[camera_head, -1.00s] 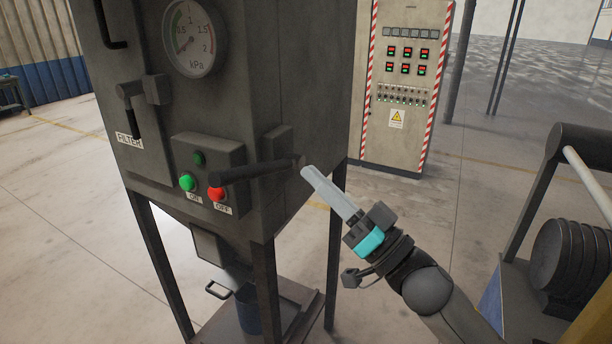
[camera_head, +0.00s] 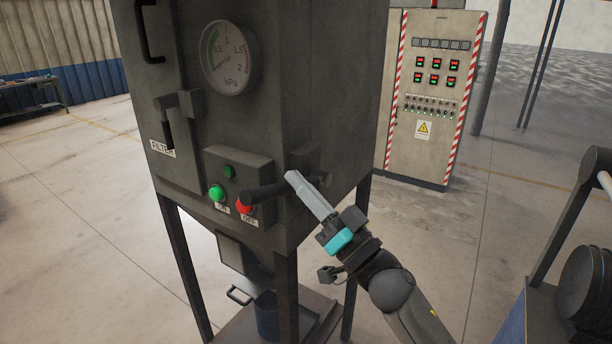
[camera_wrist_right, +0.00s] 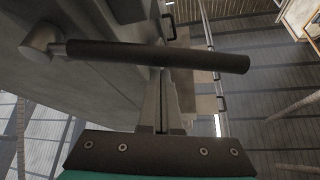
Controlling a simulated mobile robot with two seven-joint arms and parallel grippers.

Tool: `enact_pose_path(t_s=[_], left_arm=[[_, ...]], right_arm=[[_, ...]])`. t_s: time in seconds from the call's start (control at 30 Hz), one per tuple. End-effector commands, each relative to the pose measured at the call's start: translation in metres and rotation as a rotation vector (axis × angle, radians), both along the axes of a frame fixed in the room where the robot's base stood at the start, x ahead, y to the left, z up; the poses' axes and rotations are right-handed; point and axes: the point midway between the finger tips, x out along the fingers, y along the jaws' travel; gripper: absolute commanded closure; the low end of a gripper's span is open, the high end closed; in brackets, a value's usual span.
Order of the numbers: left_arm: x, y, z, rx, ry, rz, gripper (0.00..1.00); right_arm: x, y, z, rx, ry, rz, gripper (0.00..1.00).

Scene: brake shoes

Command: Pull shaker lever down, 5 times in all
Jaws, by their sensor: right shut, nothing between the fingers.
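The shaker lever (camera_head: 265,192) is a dark bar on the right side of the grey filter cabinet (camera_head: 325,105). My right gripper (camera_head: 292,177) is shut and empty. My left gripper is out of view.
A pressure gauge (camera_head: 229,58) is above. A control cabinet (camera_head: 432,95) stands behind at right. Below is a bucket (camera_head: 267,315) between the cabinet's legs.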

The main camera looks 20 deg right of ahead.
Motion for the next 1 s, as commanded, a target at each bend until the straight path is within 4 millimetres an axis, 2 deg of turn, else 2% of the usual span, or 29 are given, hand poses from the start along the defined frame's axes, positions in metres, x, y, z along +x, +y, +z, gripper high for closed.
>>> enact_pose_path(t_s=[0.37, 1.0], left_arm=[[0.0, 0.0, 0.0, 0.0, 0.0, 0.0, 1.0], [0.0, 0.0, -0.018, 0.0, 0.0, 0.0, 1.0]], right_arm=[[0.0, 0.0, -0.001, -0.002, -0.001, -0.001, 1.0], [-0.003, 0.005, -0.018, -0.085, -0.063, 0.001, 1.0]])
